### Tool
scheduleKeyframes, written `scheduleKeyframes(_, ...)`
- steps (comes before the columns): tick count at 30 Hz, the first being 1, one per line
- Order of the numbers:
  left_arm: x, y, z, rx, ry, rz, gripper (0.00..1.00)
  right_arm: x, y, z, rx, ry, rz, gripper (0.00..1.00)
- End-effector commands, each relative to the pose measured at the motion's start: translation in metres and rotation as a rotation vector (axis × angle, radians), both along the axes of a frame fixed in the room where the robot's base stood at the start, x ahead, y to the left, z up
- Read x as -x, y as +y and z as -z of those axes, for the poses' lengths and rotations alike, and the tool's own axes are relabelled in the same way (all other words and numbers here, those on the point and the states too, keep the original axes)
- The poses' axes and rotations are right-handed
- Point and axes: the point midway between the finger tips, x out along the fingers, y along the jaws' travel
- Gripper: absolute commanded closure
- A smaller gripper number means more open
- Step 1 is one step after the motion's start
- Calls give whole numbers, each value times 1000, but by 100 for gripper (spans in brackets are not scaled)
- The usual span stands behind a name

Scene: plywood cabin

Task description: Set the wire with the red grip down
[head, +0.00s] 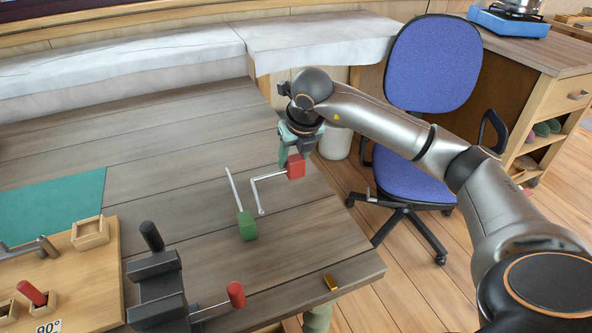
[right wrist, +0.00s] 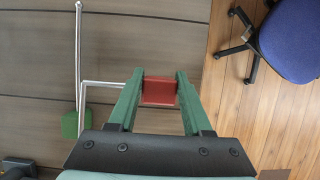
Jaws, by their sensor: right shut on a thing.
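The bent wire (head: 254,189) has a red grip (head: 296,167) at one end. My right gripper (head: 293,160) is shut on the red grip, which also shows between the green fingers in the right wrist view (right wrist: 159,91). The wire runs left from the grip and bends toward the near side, its free end close to a green grip (head: 247,226). That green grip has a straight wire (head: 233,190) and lies on the plank table (head: 190,180). I cannot tell whether the held wire touches the table. My left gripper is not in view.
A dark vise-like block (head: 158,290) with a red-knobbed lever (head: 236,294) stands at the near side. A wooden board (head: 85,265) with small sockets is at left, beside a green mat (head: 50,207). A small brass piece (head: 331,282) lies near the right edge. A blue chair (head: 430,70) stands beyond.

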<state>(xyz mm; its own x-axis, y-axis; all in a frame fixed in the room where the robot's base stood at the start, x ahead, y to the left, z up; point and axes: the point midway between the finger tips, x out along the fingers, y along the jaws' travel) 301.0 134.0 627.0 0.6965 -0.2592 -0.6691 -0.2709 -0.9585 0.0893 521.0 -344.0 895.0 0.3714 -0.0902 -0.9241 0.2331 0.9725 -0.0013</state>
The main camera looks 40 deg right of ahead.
Motion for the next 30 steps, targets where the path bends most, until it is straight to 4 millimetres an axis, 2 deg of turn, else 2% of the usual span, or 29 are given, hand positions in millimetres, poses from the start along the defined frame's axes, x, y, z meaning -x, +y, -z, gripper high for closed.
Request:
scheduleKeyframes(7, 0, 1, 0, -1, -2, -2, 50, -5, -11, 14, 0, 1, 2, 100)
scheduleKeyframes(13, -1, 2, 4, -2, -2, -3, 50, -5, -12, 44, 1, 1, 0, 100)
scheduleKeyframes(25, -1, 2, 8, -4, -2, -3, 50, -5, -12, 50, 0, -2, 0, 100)
scheduleKeyframes(26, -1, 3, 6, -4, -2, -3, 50, -5, -12, 49, -1, -1, 0, 47)
scheduleKeyframes(30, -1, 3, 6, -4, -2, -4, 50, -5, -12, 49, -1, 0, -1, 31)
